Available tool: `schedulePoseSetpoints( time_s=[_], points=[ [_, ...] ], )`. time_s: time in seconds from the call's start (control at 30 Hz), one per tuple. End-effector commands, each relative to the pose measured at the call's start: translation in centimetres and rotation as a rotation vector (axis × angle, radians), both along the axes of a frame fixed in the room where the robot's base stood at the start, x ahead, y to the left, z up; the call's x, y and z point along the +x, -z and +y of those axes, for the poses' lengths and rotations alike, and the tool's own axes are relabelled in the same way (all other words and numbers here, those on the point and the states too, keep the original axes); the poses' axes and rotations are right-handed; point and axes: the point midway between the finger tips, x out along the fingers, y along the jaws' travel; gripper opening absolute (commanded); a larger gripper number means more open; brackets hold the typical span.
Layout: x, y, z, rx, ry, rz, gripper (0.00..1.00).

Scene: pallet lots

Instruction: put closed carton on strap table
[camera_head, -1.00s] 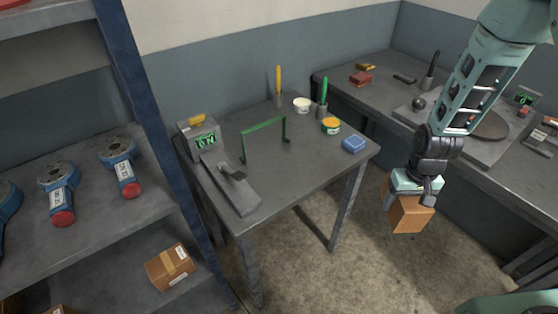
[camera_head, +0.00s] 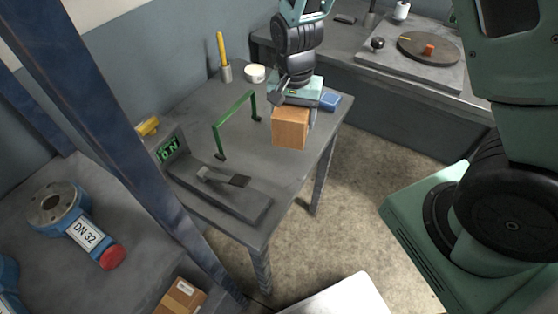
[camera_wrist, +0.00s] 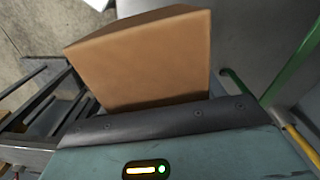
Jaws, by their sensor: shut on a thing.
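My gripper (camera_head: 295,109) is shut on a plain brown closed carton (camera_head: 290,130). It holds the carton over the right part of the grey strap table (camera_head: 240,207), near its right edge. The head view does not clearly show how far the carton is above the top. In the wrist view the carton (camera_wrist: 150,58) fills the upper middle, with the grey tabletop to its right and floor to its left. A green strap arch (camera_head: 236,118) stands on the table, left of the carton.
A shelf with blue parts (camera_head: 62,207) stands left.

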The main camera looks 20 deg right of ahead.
Motion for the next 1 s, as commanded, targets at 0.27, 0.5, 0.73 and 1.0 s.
schedulePoseSetpoints(
  time_s=[0.27,0.5,0.73,1.0],
  points=[
    [-1.2,-2.2,3.5,0.022,0.256,-0.002,0.29],
    [-1.4,1.2,3.6,0.020,0.284,0.005,0.29],
    [-1.3,3.7,3.6,0.022,0.280,0.000,0.29],
    [-1.4,6.8,3.6,0.021,0.281,0.003,0.29]
  ],
)
